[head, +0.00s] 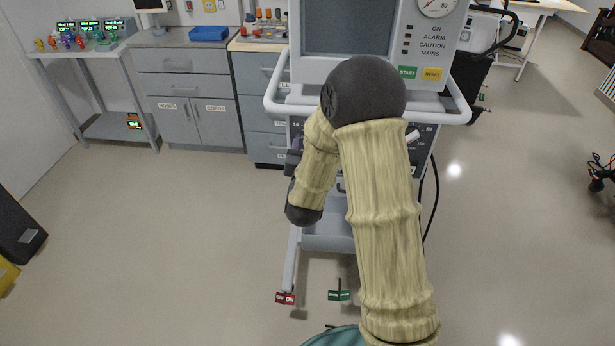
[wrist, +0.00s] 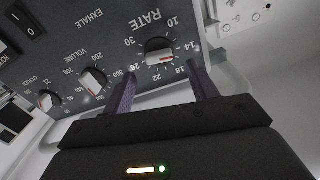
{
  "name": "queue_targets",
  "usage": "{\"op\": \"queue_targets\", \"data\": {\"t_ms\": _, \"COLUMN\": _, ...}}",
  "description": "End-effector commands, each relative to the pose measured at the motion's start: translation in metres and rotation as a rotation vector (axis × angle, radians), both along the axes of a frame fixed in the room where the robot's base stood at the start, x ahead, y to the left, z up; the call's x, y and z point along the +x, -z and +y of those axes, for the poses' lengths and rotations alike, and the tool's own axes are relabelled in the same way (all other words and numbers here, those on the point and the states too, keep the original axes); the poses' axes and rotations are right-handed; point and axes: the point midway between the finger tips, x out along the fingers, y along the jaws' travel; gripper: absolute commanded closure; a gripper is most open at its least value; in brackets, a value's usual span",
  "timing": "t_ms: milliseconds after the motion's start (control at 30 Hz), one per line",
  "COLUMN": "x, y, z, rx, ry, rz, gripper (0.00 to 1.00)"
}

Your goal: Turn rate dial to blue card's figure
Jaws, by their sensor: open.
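My gripper (wrist: 163,88) is open, with one purple finger on each side below the dial in the picture. I cannot tell whether either touches it. In the head view, my arm hides most of the panel, including the rate dial. I cannot make out a blue card in either view.
Volume (wrist: 92,82) and another smaller knob (wrist: 48,101) sit beside the rate dial, with a rocker switch (wrist: 29,22) near the panel's edge. The ventilator's pale rail (head: 456,112) surrounds its front.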

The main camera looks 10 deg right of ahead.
Motion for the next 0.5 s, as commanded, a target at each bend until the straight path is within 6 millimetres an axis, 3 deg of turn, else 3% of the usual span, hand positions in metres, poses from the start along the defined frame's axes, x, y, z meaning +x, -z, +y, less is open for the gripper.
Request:
{"op": "queue_targets", "data": {"t_ms": 333, "x": -0.068, "y": 0.002, "z": 0.020, "rx": -0.002, "ry": -0.001, "rz": 0.001, "gripper": 0.42}}
{"op": "queue_targets", "data": {"t_ms": 500, "x": -0.073, "y": 0.004, "z": 0.020, "rx": -0.001, "ry": 0.006, "rz": -0.004, "gripper": 0.42}}
